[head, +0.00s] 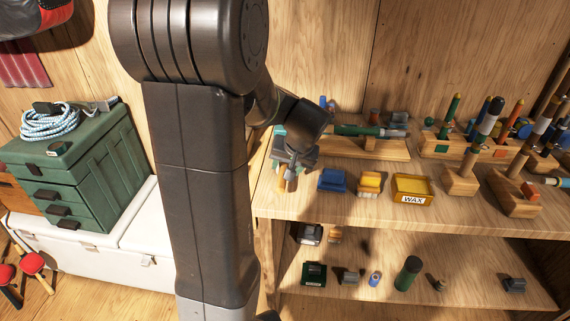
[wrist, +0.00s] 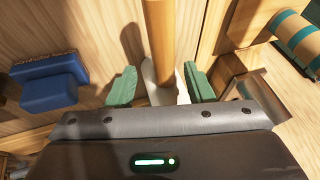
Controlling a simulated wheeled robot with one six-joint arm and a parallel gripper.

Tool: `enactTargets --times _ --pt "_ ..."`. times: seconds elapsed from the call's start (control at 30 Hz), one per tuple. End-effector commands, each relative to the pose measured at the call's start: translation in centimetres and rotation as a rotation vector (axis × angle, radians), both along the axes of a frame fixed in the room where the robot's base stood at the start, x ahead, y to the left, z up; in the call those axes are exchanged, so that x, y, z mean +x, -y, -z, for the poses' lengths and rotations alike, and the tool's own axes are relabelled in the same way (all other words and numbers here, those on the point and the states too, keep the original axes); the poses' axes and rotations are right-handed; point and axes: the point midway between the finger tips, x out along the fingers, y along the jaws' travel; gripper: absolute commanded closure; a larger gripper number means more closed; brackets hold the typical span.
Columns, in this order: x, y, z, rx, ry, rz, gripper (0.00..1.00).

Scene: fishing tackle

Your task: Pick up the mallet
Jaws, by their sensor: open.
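What looks like the mallet shows in the wrist view as a round wooden handle (wrist: 160,40) with a pale white part at its near end. My gripper (wrist: 160,86) is open, with one green finger pad on each side of the pale part. I cannot tell whether either pad touches it. My gripper's body hides the rest. In the head view my gripper (head: 290,168) is over the left end of the upper shelf, and a bit of wooden handle (head: 282,185) shows just below it.
A wooden rack (head: 370,149) with a green rod is behind. A green tackle box (head: 80,160) is at left.

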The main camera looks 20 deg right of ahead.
Motion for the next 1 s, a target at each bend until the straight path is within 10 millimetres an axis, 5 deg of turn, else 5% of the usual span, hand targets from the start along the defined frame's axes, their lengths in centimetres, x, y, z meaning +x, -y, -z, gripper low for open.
enactTargets --times 0.33,0.67,0.9,1.0 --pt "2.2 -0.5 3.8 0.002 -0.002 -0.001 0.53" --pt "2.5 -0.4 4.3 0.0 0.0 0.0 0.53" --pt "2.5 -0.4 4.3 0.0 0.0 0.0 0.98" --pt "2.5 -0.4 4.2 -0.001 0.002 0.001 1.0"
